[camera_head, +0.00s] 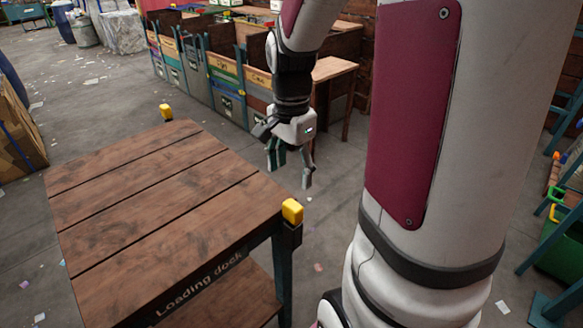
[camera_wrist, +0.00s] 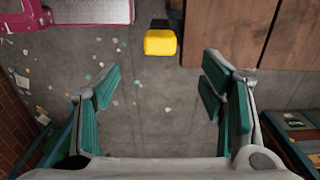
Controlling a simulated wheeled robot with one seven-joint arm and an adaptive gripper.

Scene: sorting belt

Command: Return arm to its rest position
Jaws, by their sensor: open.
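My gripper (camera_head: 291,167) hangs beside the far right edge of the loading dock table, pointing down. Its fingers are spread, with nothing between them. In the wrist view my gripper (camera_wrist: 160,100) also shows open, with only the littered floor between its teal finger pads. My arm rises from the gripper to the top of the head view, and a large white and maroon part of my own body fills the right of that view.
The wooden loading dock table (camera_head: 150,205) is bare, with yellow corner caps (camera_head: 292,211). A yellow cap (camera_wrist: 160,43) shows in the wrist view. Labelled sorting bins (camera_head: 226,88) stand behind, with a small wooden table (camera_head: 332,70) near them. A green bin (camera_head: 562,245) stands at the right.

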